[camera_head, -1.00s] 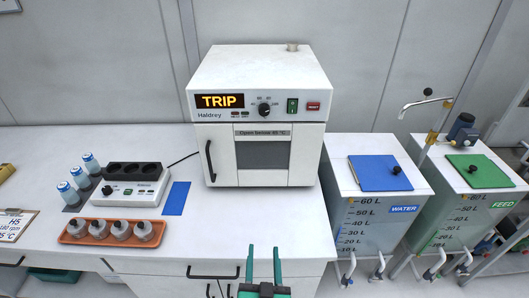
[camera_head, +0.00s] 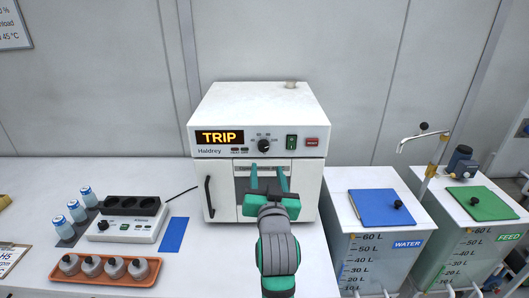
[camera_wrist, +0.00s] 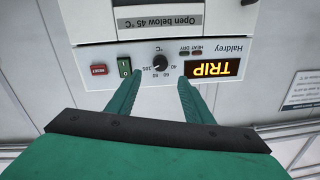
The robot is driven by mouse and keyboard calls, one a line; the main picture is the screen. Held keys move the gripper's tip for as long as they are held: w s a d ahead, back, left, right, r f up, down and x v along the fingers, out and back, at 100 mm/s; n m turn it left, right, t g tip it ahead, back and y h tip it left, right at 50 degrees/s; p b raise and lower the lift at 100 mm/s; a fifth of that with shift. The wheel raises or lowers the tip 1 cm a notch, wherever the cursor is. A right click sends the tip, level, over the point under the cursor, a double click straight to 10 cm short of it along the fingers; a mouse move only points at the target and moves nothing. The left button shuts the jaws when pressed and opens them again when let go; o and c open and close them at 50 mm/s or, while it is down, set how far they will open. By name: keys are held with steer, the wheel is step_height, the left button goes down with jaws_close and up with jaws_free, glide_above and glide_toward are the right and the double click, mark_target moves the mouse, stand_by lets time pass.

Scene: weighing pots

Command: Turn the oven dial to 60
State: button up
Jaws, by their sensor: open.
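The white oven (camera_head: 258,108) stands on the bench, and its display (camera_head: 219,137) reads TRIP in orange. The black oven dial (camera_head: 264,146) sits right of the display, with small numbers around it. In the wrist view the panel is upside down and the dial (camera_wrist: 160,60) lies between and beyond my fingertips. My gripper (camera_head: 268,172) is open and empty, in front of the oven door just below the dial in the head view. The gripper's green fingers also show in the wrist view (camera_wrist: 160,78). The dial's exact pointer position is too small to read.
Right of the dial are a green switch (camera_head: 291,142) and a red reset button (camera_head: 311,142). The oven door has a black handle (camera_head: 209,196). Water (camera_head: 377,232) and feed tanks (camera_head: 470,240) stand right.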

mark_target(264, 148)
steer(key=w, duration=1.1)
steer(key=shift+a+r, duration=0.2)
steer(key=shift+a, duration=0.2)
steer(key=c, duration=1)
